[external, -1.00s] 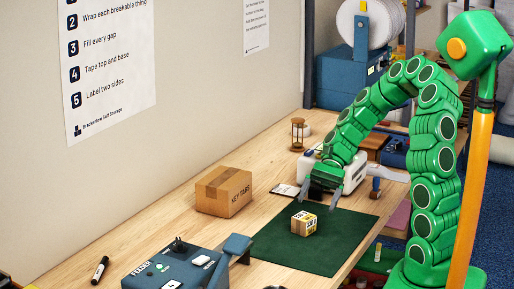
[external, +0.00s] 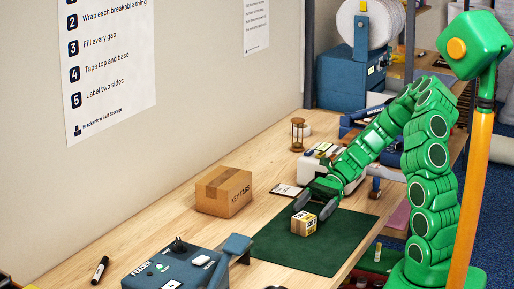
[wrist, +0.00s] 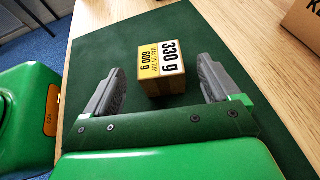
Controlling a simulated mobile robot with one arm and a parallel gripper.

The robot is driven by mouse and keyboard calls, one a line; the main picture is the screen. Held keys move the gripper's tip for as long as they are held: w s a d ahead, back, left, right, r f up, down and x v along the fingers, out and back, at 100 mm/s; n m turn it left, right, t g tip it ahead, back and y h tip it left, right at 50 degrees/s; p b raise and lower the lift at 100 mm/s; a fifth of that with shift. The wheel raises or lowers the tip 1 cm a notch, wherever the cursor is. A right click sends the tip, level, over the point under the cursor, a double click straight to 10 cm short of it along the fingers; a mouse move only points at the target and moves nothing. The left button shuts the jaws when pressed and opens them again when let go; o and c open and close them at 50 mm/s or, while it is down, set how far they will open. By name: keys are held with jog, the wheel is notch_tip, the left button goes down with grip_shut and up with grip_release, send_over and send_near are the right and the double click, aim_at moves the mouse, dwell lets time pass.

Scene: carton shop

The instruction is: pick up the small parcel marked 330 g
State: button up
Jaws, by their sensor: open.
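The small parcel (external: 304,223) is a brown carton with a white and yellow label, sitting on the dark green mat (external: 290,250). In the wrist view the parcel (wrist: 163,82) shows "330 g" on white and "600 g" on yellow. My gripper (external: 314,206) is low over the mat, right at the parcel. In the wrist view my gripper (wrist: 161,75) is open, with one grey finger on each side of the parcel. A gap shows between each finger and the parcel, which lies toward the fingertips. Whether the fingers touch the mat is unclear.
A larger "KEY TABS" carton (external: 223,192) stands left of the mat on the wooden bench. A blue feeder machine (external: 175,268) is at the front. A white device (external: 318,172) and an hourglass (external: 297,135) stand behind my gripper. The mat around the parcel is clear.

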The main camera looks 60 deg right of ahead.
aim_at(307, 215)
jog(key=shift+x, duration=2.35)
jog(key=c, duration=1.3)
